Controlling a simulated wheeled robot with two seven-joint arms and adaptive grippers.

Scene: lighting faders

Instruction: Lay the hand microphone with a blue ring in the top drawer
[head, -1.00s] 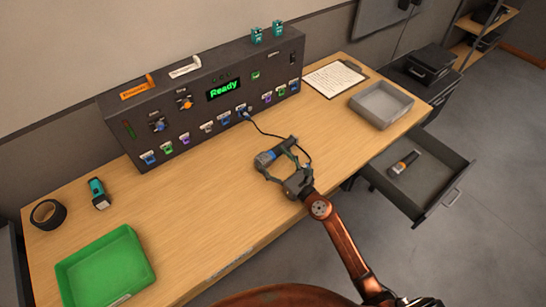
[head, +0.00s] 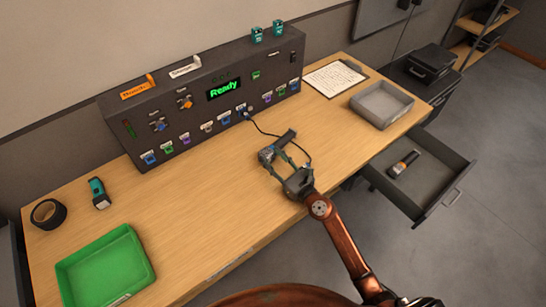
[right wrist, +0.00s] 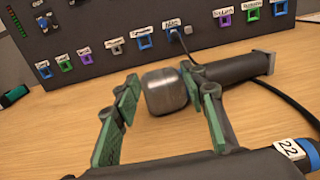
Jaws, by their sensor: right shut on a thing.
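The hand microphone (head: 284,141) is in my right gripper (head: 277,155), over the table right of centre; I cannot tell how far above the top. In the right wrist view its silver head (right wrist: 167,92) shows between the two green-padded fingers (right wrist: 165,105), and its dark handle (right wrist: 245,67) runs right behind one finger. A little blue shows on it in the head view; the ring is mostly hidden. The open top drawer (head: 452,190) is at the right, below table height. Another microphone (head: 404,164), with an orange band, lies in it. My left gripper is out of view.
A dark cable (head: 262,130) runs from the console (head: 200,120) past the held microphone. A grey tray (head: 382,104) and clipboard (head: 335,78) are at the table's right end. The front middle is clear.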

